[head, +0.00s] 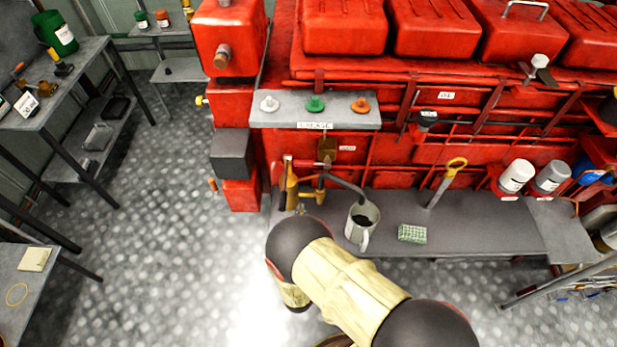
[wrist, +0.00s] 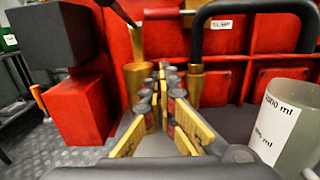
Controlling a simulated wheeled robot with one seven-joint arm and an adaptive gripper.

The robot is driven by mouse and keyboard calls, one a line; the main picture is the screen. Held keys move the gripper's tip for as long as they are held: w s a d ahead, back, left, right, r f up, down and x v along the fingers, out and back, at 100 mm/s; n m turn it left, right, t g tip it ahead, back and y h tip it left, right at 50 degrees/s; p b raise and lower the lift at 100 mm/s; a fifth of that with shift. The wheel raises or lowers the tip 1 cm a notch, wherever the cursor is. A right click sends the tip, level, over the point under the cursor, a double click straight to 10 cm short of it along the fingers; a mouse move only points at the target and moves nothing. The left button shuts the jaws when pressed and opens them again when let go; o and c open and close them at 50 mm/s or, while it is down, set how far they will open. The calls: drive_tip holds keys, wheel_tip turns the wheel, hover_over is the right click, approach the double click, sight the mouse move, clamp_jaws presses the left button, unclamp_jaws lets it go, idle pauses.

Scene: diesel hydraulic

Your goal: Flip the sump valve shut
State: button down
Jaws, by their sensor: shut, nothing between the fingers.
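The sump valve shows as brass fittings beside a plate labelled SUMP (wrist: 222,24) in the wrist view. One brass upright (wrist: 137,78) stands left of my fingers, with a dark bar slanting at its top. Another brass piece (wrist: 196,86) stands just behind and right of the fingertips. In the head view the brass fittings (head: 291,187) stand at the bench's left end, with a dark spout curving right. My gripper (wrist: 162,70) is shut and empty, pointing between the two brass pieces. Whether it touches either is unclear. In the head view my arm mostly hides it.
A measuring jug (head: 361,222) stands under the spout and appears close on the right in the wrist view (wrist: 284,125). A green checked block (head: 412,233) and a yellow-handled dipstick (head: 453,172) are farther right. A grey shelf (head: 390,112) with funnel-like caps overhangs the fittings.

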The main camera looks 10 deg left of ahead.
drive_tip(key=shift+r, duration=0.15)
drive_tip(key=w+a+r+b, duration=0.2)
drive_tip(key=w+r, duration=0.2)
drive_tip(key=w, duration=0.6)
drive_tip(key=shift+w+a+r, duration=0.15)
drive_tip(key=shift+w+r, duration=0.05)
drive_tip(key=shift+w, duration=0.05)
idle(0.4)
